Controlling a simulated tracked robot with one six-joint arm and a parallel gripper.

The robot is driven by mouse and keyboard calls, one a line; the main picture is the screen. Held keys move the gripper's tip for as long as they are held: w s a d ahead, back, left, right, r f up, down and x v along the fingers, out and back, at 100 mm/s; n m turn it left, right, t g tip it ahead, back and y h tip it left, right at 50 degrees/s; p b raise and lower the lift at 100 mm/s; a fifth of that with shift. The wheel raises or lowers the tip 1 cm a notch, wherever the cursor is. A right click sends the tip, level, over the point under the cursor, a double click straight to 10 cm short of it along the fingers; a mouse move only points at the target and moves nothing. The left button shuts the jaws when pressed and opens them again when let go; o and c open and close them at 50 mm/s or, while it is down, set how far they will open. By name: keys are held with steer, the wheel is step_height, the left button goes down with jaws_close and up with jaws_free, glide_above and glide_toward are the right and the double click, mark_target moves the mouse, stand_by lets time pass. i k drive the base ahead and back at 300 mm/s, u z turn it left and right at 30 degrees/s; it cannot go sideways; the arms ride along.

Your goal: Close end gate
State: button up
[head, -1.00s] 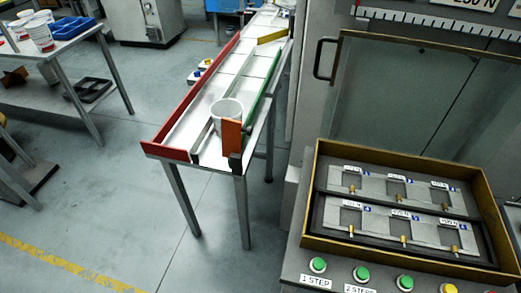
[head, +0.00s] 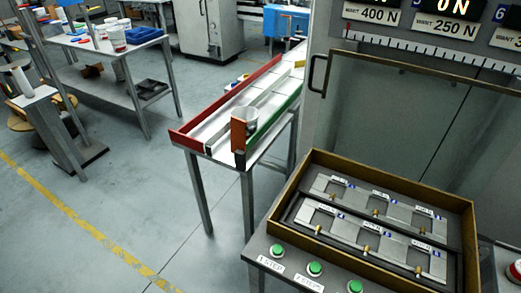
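The end gate looks to be the orange-brown upright plate (head: 238,134) at the near end of the sloped label table (head: 222,152). It stands at a dark post by the near end of the green rail (head: 272,122). White shows between the plate and the grey divider to its left. I cannot tell the plate's exact angle. My gripper is not in view.
A red rail (head: 228,97) edges the table's left side. A brown-rimmed tray (head: 290,187) of metal fixtures and green buttons (head: 277,251) fill the right foreground. A bench (head: 95,48) stands at back left. Floor left of the table is clear.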

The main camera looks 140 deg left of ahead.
mark_target(239, 127)
steer(key=z, duration=0.3)
steer(key=i, duration=0.2)
steer(key=u, duration=4.85)
